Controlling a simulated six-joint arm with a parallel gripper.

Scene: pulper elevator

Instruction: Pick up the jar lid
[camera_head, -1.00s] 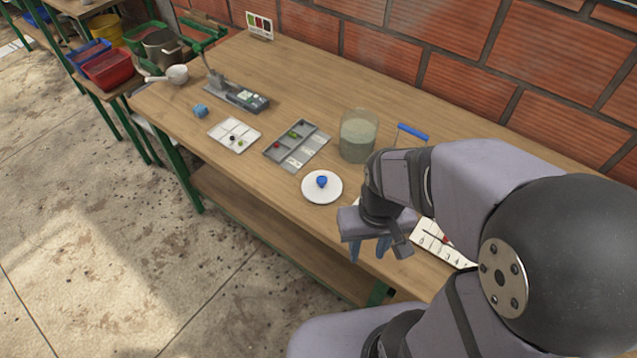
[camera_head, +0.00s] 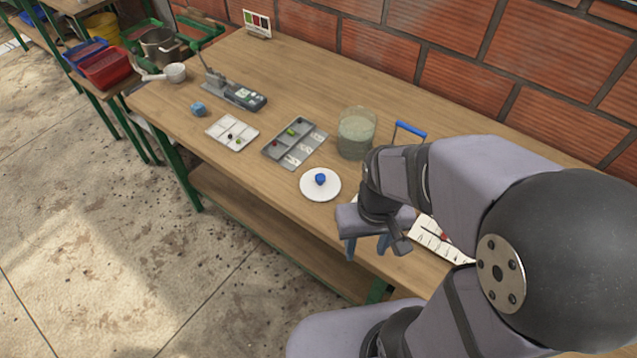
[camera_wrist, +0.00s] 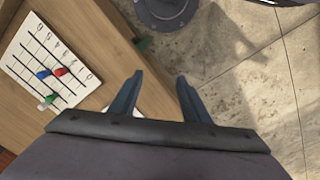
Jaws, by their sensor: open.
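The jar lid (camera_head: 312,190) appears to be the round white disc lying flat on the wooden table, with a small blue piece (camera_head: 320,179) at its middle. It is just left of my gripper (camera_head: 368,246), near the front edge. A glass jar (camera_head: 356,134) with cloudy greenish contents stands behind the lid. My gripper points down over the table's front edge, apart from the lid. In the wrist view its two blue-grey fingers (camera_wrist: 158,95) are spread with nothing between them. The lid is not clearly seen in the wrist view.
A grey compartment tray (camera_head: 270,150), a white tray (camera_head: 213,131) and a grey device (camera_head: 240,96) stand to the left. A blue-handled tool (camera_head: 411,129) is behind my arm. A numbered card (camera_wrist: 48,60) with small coloured pieces lies right of my gripper.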

